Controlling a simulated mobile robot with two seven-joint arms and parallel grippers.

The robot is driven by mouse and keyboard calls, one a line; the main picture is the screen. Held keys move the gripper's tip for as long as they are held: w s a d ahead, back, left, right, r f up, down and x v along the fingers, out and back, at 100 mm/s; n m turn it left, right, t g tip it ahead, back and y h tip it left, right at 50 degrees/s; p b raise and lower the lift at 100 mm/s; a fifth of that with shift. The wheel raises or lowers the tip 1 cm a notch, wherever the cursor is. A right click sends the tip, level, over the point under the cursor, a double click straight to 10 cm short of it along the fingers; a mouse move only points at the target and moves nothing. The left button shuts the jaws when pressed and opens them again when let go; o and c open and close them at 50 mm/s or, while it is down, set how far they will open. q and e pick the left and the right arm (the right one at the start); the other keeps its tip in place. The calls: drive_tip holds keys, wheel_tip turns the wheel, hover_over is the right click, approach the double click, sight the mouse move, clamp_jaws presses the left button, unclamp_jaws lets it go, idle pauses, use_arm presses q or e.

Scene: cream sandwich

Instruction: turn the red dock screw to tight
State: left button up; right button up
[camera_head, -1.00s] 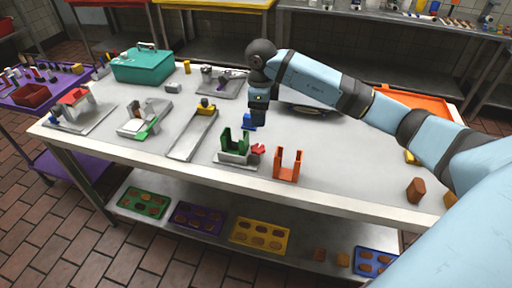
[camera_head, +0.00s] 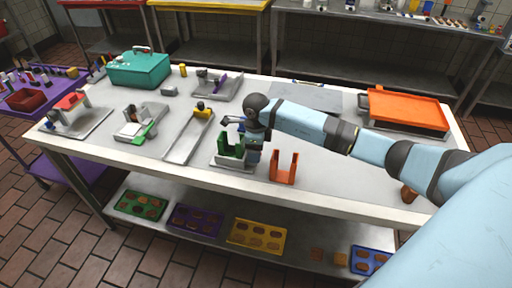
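The green dock (camera_head: 229,146) stands upright on a pale base plate (camera_head: 228,164) near the front edge of the steel table. My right gripper (camera_head: 253,165) points down at the right side of this dock, close against it in the picture. The red dock screw is hidden now behind my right gripper and wrist. Whether the fingers touch or hold the screw cannot be seen, nor whether they are open or shut. My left gripper is not in view.
An orange U-shaped holder (camera_head: 284,177) stands just right of my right gripper. A long metal tray (camera_head: 180,150) lies to the left. A teal box (camera_head: 138,70) and an orange-topped appliance (camera_head: 404,108) stand farther back. The front right tabletop is mostly clear.

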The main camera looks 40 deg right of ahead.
drive_tip(key=c, duration=0.9)
drive_tip(key=m, duration=0.3)
drive_tip(key=shift+m, duration=0.3)
drive_tip(key=shift+a+m, duration=0.1)
drive_tip(key=shift+m, duration=1.9)
drive_tip(key=shift+r, duration=0.1)
drive_tip(key=o, duration=0.9)
drive_tip(key=shift+s, duration=0.1)
